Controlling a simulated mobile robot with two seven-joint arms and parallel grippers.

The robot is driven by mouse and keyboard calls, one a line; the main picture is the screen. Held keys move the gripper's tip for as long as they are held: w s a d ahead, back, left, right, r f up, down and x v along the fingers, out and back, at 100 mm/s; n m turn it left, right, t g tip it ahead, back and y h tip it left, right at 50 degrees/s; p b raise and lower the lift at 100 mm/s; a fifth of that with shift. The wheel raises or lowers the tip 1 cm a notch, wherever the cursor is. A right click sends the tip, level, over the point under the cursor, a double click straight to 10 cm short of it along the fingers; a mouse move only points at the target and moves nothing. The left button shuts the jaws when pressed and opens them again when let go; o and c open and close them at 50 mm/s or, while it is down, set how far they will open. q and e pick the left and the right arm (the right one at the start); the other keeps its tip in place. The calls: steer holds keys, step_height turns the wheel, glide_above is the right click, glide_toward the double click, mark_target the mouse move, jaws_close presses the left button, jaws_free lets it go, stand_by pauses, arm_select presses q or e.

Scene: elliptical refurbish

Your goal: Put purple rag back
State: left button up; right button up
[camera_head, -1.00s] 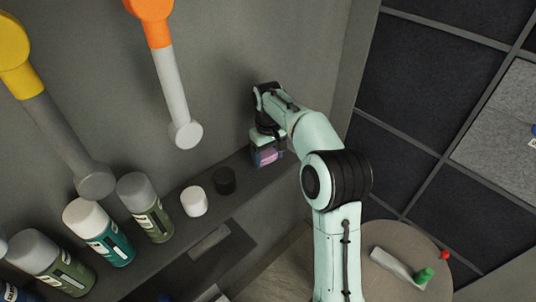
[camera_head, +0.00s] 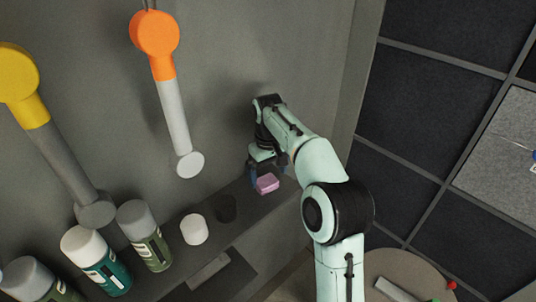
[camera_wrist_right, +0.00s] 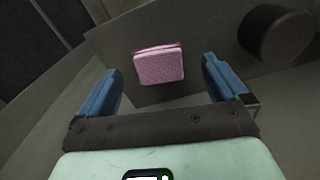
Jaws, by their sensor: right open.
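The purple rag (camera_head: 267,183), a small folded pinkish-purple block, lies on the dark shelf near its right end. In the right wrist view the rag (camera_wrist_right: 159,65) sits ahead of and between the blue fingertips, with a gap on both sides. My right gripper (camera_head: 262,171) is just above and behind the rag in the head view. It is open and empty, and the same gripper (camera_wrist_right: 160,85) shows both fingers apart in the wrist view. My left gripper is not in view.
A black cylinder (camera_head: 226,208) and a white one (camera_head: 194,229) stand on the shelf left of the rag. Several spray cans, including a teal one (camera_head: 99,262), stand further left. Orange (camera_head: 155,33) and yellow (camera_head: 17,74) tools hang on the wall. A round table (camera_head: 400,272) is at lower right.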

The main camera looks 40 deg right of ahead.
mark_target(268, 184)
step_height(268, 184, up, 8)
steer(key=shift+r, duration=0.2)
steer(key=shift+a, duration=0.1)
stand_by(0.6)
